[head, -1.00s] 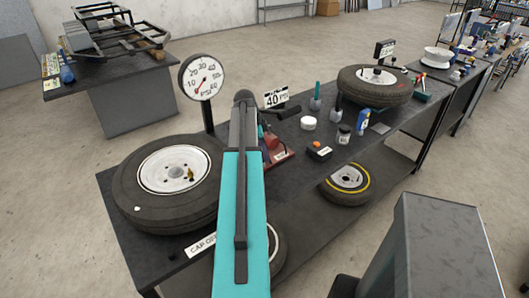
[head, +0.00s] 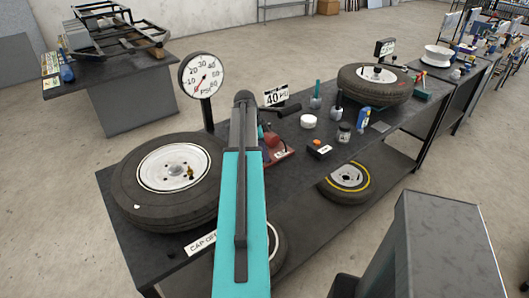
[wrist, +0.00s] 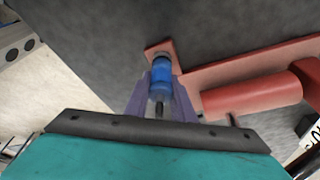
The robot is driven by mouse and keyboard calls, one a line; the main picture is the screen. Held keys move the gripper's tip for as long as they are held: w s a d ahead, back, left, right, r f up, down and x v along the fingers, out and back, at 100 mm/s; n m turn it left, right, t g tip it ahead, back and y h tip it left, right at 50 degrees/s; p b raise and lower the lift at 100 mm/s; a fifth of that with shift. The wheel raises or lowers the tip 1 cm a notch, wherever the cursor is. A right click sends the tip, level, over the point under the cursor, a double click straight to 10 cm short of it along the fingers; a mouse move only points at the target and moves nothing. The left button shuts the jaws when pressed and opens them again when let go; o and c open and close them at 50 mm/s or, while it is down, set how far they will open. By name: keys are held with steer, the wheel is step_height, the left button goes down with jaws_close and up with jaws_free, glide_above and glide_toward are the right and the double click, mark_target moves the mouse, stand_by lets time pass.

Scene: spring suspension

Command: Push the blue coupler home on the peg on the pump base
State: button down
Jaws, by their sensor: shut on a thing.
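In the wrist view the blue coupler (wrist: 161,76) sits between the two fingertips of my gripper (wrist: 160,88), which is shut on it. A dark stem or hose runs from the coupler back toward my wrist. The coupler's far end, with a pale metallic band, meets or overlaps the red end of the pump base (wrist: 222,70). The peg is hidden, so I cannot tell how deep the coupler sits on it. In the head view the red pump base (head: 281,155) shows right of my arm, which hides the coupler and most of my gripper.
A red cylinder (wrist: 253,96) lies along the base, close right of my fingers. A gauge (head: 202,74) on a post and a tyre (head: 130,195) stand left of my arm. A 40 PSI sign (head: 276,95) stands behind the pump. Jars and small tools lie to the right.

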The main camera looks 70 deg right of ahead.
steer(key=shift+f+b, duration=0.35)
steer(key=shift+f, duration=0.3)
steer(key=c, duration=1.4)
jaws_free()
steer(key=shift+c, duration=0.2)
steer(key=shift+r, duration=0.15)
steer(key=shift+r+p, duration=1.8)
steer(key=shift+r, duration=1.6)
steer(key=shift+w, duration=0.1)
